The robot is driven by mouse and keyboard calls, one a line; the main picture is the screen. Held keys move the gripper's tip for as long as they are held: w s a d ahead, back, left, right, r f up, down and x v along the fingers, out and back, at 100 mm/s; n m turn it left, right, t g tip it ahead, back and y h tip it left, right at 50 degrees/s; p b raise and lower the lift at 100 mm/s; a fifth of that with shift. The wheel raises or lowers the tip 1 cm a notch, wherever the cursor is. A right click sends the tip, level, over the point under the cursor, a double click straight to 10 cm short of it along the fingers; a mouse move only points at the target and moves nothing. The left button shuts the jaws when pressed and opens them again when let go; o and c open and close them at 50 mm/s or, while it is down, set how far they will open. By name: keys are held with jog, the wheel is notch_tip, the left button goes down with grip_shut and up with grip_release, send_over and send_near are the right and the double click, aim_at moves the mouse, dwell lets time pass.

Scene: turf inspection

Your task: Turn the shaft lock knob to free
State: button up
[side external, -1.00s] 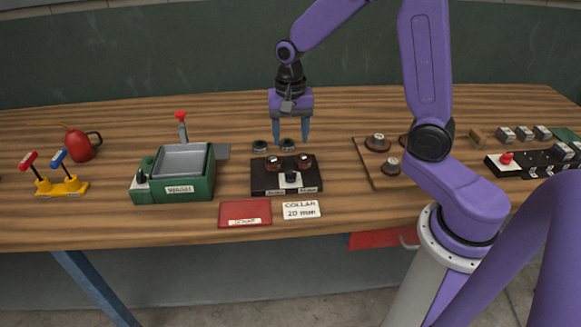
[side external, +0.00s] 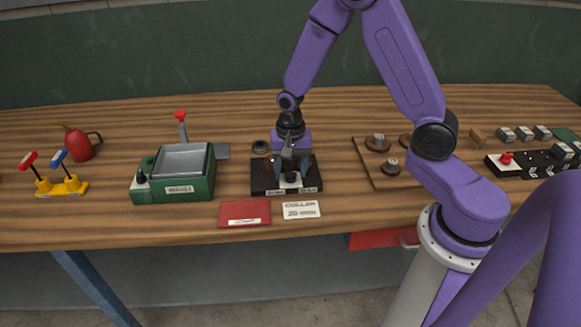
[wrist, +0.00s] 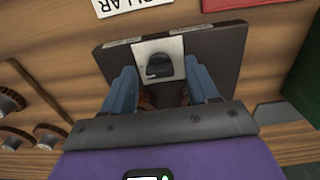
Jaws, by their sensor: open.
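The shaft lock knob is a black knob (wrist: 159,67) on a pale plate (wrist: 173,45), set at the front edge of a dark block (wrist: 220,55). In the side view, the knob (side external: 291,177) sits at the front middle of the block (side external: 262,187). Small labels flank the plate, too small to read. My gripper (wrist: 161,78) is open and pointed down over the block, one blue finger on each side of the knob, with gaps between. It also shows in the side view (side external: 290,172), where it partly hides the block's two copper-brown parts.
A red card (side external: 245,211) and a white collar card (side external: 301,210) lie in front of the block. A green tray box (side external: 212,175) stands to its left. A brown board (side external: 363,160) with round parts lies to its right. A dark ring (side external: 260,146) lies behind.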

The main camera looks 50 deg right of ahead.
jog(key=c, duration=1)
jog(key=shift+c, duration=0.2)
jog(key=shift+n, duration=0.3)
jog(key=n, duration=1.3)
jog(key=shift+n, duration=2.1)
